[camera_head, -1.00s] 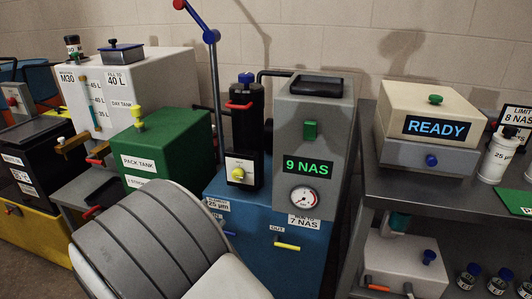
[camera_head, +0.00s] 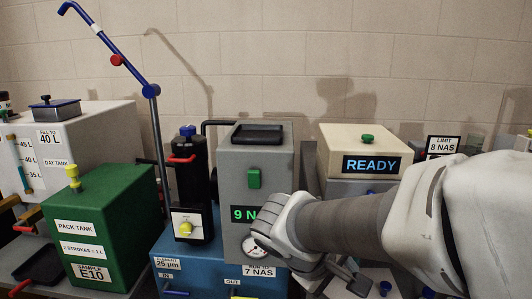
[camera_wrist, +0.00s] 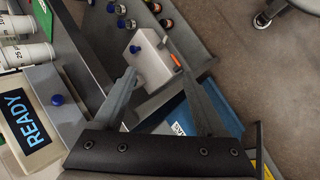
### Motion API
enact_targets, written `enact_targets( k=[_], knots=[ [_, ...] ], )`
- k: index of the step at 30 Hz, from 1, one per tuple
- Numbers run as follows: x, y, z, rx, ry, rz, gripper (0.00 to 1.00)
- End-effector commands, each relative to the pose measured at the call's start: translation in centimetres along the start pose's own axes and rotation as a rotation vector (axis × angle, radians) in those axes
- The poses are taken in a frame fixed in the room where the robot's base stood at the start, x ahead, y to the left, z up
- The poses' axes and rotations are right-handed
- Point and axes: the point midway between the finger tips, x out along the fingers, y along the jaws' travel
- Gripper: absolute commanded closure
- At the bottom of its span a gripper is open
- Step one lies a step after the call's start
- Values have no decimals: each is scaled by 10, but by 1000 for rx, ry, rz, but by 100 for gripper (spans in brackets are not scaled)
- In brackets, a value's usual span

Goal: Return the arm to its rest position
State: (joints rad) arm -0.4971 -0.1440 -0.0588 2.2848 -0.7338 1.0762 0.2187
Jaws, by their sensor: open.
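My arm (camera_head: 350,228) enters the head view from the right and reaches across toward the grey box with the green number display (camera_head: 232,213), hiding part of its display and gauge. In the wrist view, my gripper (camera_wrist: 158,76) has its two fingers spread apart with nothing held between them. Beyond the fingers, below them, are a pale box with a blue knob (camera_wrist: 148,58) and part of the blue cabinet (camera_wrist: 178,122). I cannot tell whether the arm touches the grey box.
The READY device (camera_head: 365,152) stands behind my arm; it also shows in the wrist view (camera_wrist: 24,128). The green pack tank (camera_head: 105,222) and white day tank (camera_head: 85,140) are at left. A blue-jointed lever (camera_head: 115,58) rises high. Open floor (camera_wrist: 270,75) shows at the wrist view's right.

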Motion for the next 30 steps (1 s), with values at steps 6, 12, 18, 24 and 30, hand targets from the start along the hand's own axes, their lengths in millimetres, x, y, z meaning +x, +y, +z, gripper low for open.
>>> enact_targets(
  k=[6,12,18,24,30],
  knots=[
    [-15,-5,52,285,75,-221,26],
    [-34,-14,78,519,189,-365,26],
    [-54,-20,88,709,315,-447,26],
    [-94,6,90,724,327,-460,26],
    [-134,34,92,722,327,-460,26]
  ],
)
